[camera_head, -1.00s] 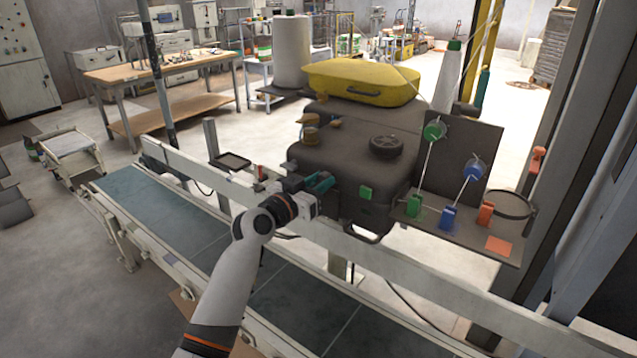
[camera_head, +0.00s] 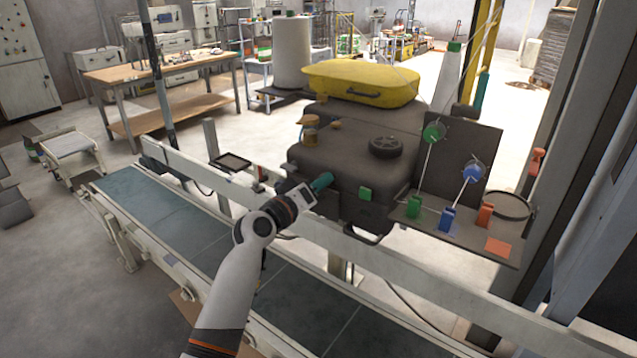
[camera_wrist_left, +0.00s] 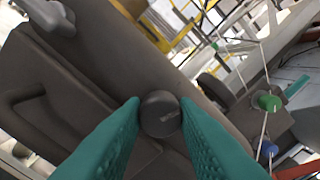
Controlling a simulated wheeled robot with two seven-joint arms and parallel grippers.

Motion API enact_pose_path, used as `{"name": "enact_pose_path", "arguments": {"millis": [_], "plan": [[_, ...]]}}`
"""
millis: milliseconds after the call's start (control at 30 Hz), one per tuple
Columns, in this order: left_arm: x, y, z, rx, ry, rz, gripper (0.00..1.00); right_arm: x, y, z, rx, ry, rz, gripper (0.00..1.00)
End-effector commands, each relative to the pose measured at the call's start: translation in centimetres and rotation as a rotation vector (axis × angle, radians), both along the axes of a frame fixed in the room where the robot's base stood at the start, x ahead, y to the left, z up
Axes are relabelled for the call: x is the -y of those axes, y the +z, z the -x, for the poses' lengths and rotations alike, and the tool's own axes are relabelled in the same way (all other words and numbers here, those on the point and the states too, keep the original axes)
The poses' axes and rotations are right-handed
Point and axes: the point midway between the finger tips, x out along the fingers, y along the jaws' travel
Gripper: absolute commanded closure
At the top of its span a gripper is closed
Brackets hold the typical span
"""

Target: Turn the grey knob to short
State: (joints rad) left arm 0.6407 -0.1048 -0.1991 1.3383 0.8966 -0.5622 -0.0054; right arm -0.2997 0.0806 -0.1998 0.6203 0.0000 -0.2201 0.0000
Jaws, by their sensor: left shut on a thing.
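The grey knob (camera_wrist_left: 160,117) is a small dark round cap with a light mark on its face, set on the dark machine body (camera_head: 352,161). In the left wrist view it sits between the two teal fingertips of my left gripper (camera_wrist_left: 161,121), which is shut on it. In the head view the left gripper (camera_head: 321,182) reaches the front left side of the machine, and the knob is hidden there. I cannot read the knob's setting or any labels. My right gripper is not in view.
A green button (camera_head: 365,194) is on the machine front. A side panel with green, blue and orange clips (camera_head: 485,214) and threads stands to the right. A yellow cover (camera_head: 362,83) lies on top. A pale rail (camera_head: 400,270) and a conveyor (camera_head: 150,200) run below.

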Motion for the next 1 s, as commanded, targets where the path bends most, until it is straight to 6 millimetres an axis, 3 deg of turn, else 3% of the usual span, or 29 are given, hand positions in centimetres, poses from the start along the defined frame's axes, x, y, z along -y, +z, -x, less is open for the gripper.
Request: {"name": "enact_pose_path", "arguments": {"millis": [400,1000], "plan": [[0.03,-0.05,0.02,-0.164,0.000,0.223,0.96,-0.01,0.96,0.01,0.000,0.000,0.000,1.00],[0.02,-0.10,0.02,-0.212,0.000,0.291,0.96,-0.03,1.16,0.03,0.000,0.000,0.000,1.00]]}}
